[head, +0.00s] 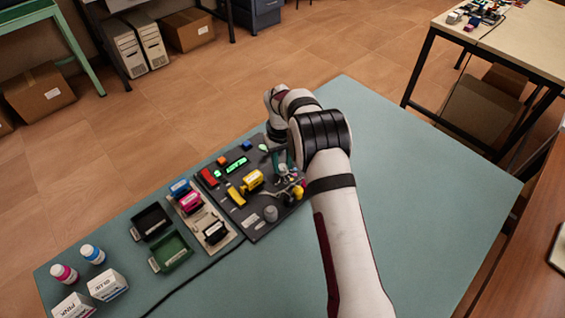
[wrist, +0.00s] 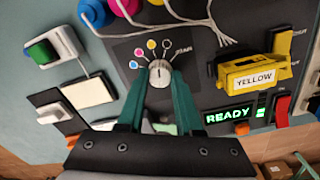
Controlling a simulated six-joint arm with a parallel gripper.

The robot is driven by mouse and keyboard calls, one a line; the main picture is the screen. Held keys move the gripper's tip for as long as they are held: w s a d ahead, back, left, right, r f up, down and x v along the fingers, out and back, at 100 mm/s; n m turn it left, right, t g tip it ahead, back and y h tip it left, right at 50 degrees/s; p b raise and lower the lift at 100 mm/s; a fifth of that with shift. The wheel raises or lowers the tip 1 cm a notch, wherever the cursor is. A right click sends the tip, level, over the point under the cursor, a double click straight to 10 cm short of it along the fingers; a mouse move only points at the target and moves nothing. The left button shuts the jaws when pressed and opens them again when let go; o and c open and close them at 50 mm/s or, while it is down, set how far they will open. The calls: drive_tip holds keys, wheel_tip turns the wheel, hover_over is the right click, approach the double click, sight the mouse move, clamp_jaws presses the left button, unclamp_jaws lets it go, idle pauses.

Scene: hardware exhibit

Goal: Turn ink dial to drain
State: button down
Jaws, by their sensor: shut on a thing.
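The ink dial (wrist: 159,75) is a small pale round knob on a dark panel, seen in the wrist view. Coloured dots ring its upper left side, and white lettering, too small to read surely, stands at its upper right. The knob's mark seems to point roughly up, but I cannot tell the exact setting. My gripper (wrist: 159,82) has its two dark green fingers shut on the dial from both sides. In the head view my gripper (head: 288,160) is at the panel's right side, and I cannot make out the dial there.
Beside the dial are a yellow cartridge (wrist: 253,72), a green READY display (wrist: 228,114), a red switch (wrist: 282,109) and bottle tops with white tubes (wrist: 196,22). Black (head: 151,222) and green (head: 171,252) trays stand left of the panel. The table (head: 400,190) is clear at right.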

sight(281, 166)
drive_tip(key=m, duration=0.4)
drive_tip(key=shift+m, duration=2.6)
drive_tip(key=c, duration=0.6)
unclamp_jaws()
drive_tip(key=shift+r, duration=0.1)
drive_tip(key=shift+w+a+r, duration=0.1)
drive_tip(key=shift+a+r, duration=0.05)
drive_tip(key=shift+r, duration=3.75)
drive_tip(key=shift+w+a+r, duration=0.1)
drive_tip(key=shift+r, duration=3.8)
